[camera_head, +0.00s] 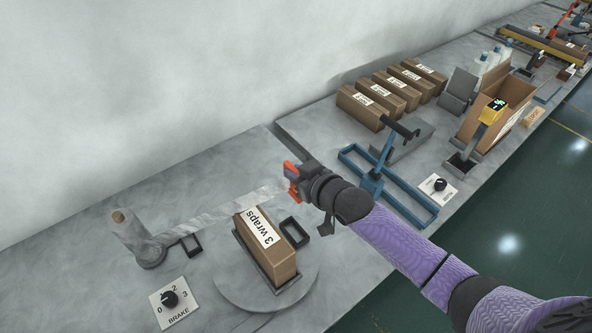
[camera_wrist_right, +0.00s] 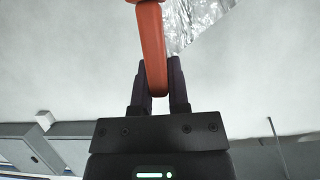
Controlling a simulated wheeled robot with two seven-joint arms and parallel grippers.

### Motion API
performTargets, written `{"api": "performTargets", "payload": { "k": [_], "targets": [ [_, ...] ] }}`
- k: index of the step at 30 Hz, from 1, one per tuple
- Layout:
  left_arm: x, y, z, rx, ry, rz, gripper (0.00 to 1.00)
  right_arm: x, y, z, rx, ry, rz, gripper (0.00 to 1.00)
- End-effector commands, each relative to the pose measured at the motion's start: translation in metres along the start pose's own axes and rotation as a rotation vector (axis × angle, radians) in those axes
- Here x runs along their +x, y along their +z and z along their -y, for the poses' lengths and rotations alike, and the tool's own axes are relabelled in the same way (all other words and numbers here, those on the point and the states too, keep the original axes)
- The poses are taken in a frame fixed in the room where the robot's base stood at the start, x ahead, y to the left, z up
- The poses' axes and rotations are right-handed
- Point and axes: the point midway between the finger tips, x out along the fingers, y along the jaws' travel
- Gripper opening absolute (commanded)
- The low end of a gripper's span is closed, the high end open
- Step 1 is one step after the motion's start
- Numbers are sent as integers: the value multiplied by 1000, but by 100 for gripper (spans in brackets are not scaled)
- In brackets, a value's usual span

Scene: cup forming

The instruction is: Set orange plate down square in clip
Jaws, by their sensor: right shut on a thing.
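The orange plate (camera_head: 291,169) is held by my right gripper (camera_head: 303,182), above the table behind the box. In the right wrist view the orange plate (camera_wrist_right: 152,45) runs up between the dark fingers of the gripper (camera_wrist_right: 160,88), which are shut on it. A clear film (camera_head: 225,212) stretches from the upright roll (camera_head: 131,236) to the plate. A dark rectangular frame (camera_head: 294,232), possibly the clip, is beside the box, below and apart from the plate. A similar frame (camera_head: 191,245) is near the roll. My left gripper is not in view.
A box labelled "3 wraps" (camera_head: 283,262) stands in a tray on a round turntable (camera_head: 235,291). A brake dial (camera_head: 170,299) is at the front left. A blue frame with a lever (camera_head: 408,205) and several boxes (camera_head: 360,108) are to the right.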

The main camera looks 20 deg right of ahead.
Motion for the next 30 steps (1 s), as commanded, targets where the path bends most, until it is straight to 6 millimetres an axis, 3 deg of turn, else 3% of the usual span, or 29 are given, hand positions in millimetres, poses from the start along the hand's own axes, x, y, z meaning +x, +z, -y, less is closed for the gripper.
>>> {"api": "performTargets", "payload": {
  "k": [1, 30],
  "targets": [
    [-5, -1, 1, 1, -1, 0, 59, -2, -3, 0, 0, 0, -2, 0],
    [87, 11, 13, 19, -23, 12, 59, 42, 102, 0, 1, 0, -1, 0]
  ]
}}
